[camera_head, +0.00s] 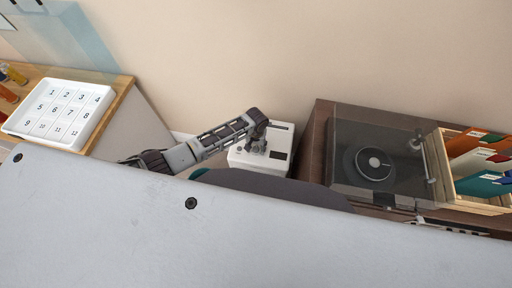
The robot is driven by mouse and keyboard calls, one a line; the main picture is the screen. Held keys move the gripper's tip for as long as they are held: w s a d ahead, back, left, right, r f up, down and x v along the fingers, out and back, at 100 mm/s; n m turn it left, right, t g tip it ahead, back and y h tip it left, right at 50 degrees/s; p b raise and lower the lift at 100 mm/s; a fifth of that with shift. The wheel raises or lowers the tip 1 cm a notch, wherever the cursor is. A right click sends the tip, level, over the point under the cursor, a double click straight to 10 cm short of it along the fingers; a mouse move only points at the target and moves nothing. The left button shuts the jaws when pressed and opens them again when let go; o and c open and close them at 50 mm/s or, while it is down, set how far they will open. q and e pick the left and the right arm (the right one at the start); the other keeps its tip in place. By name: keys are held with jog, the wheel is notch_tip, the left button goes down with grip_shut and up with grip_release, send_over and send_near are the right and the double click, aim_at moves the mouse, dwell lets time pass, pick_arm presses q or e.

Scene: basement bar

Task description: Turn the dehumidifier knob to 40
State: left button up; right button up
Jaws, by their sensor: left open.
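The dehumidifier (277,138) is a white box standing by the wall near the middle of the head view, with dark panels on its top. My left gripper (257,146) reaches in from the left and is over the top of the dehumidifier. Its fingers are open and point down at the top face. The knob is not clear, as the gripper covers that spot and the picture is small. I cannot tell whether the fingers touch it, nor read the dial setting. My right gripper is not in view.
A brown cabinet (314,140) with a turntable (373,163) and a wooden crate (444,170) of records stands close on the right. A wooden counter (118,88) with a white numbered tray (70,112) is at left. The lower view is blocked.

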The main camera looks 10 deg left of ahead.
pick_arm(q)
jog(key=shift+f, duration=0.15)
jog(key=shift+c, duration=0.3)
jog(key=c, duration=1)
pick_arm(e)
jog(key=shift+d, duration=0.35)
